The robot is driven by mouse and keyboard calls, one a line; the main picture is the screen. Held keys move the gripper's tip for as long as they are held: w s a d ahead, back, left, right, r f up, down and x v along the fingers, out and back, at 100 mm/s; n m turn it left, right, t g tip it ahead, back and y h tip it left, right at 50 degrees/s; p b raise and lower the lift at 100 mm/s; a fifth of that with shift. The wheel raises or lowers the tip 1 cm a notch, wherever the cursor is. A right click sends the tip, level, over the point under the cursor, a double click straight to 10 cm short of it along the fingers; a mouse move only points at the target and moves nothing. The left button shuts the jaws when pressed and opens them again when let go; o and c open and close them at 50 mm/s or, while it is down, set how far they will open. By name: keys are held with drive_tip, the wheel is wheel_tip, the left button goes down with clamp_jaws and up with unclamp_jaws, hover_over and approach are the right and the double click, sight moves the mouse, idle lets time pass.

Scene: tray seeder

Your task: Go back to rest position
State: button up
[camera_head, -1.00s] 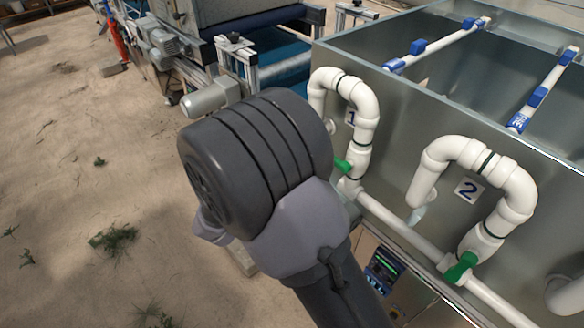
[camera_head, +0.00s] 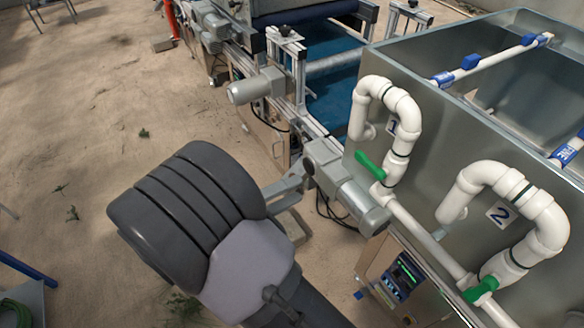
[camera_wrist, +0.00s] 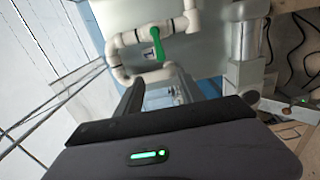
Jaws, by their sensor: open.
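My gripper (camera_wrist: 158,92) shows in the wrist view, its dark fingers apart and nothing seen between them. Beyond them is a white pipe (camera_wrist: 129,72) with a green valve handle (camera_wrist: 157,45); whether the fingers touch the pipe cannot be told. In the head view my arm's dark joint fills the lower left, and the fingers cannot be made out there. Pipe 1 (camera_head: 402,108) has a green handle (camera_head: 370,165) sticking out up and left. Pipe 2 (camera_head: 543,215) has a green handle (camera_head: 481,290) lower right.
A metal tank (camera_head: 440,130) carries both pipes. A control box with a lit screen (camera_head: 404,276) sits below. A conveyor machine (camera_head: 335,62) with grey motors (camera_head: 257,87) stands behind. Cables (camera_wrist: 290,45) show at the wrist view's right. Sandy floor (camera_head: 90,110) at the left is mostly clear.

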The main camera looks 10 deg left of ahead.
drive_tip(key=s+d+r+m+g+y, duration=0.25)
drive_tip(key=d+g, duration=0.25)
drive_tip(key=d, duration=0.4)
drive_tip(key=s+d+r+m+g+y, duration=0.2)
drive_tip(key=s+d+m+g, duration=0.15)
drive_tip(key=d+g, duration=0.35)
drive_tip(key=s+d+m+t+y, duration=0.1)
drive_tip(key=s+d+m+y, duration=0.15)
drive_tip(key=s+y, duration=0.5)
drive_tip(key=a+r+m+t+y, duration=0.1)
drive_tip(key=t, duration=0.1)
drive_tip(key=a+r+m+t+y, duration=0.1)
drive_tip(key=r+t, duration=0.1)
drive_tip(key=r+m+t+y+b, duration=0.1)
drive_tip(key=r+y, duration=0.1)
drive_tip(key=shift+a+t, duration=0.4)
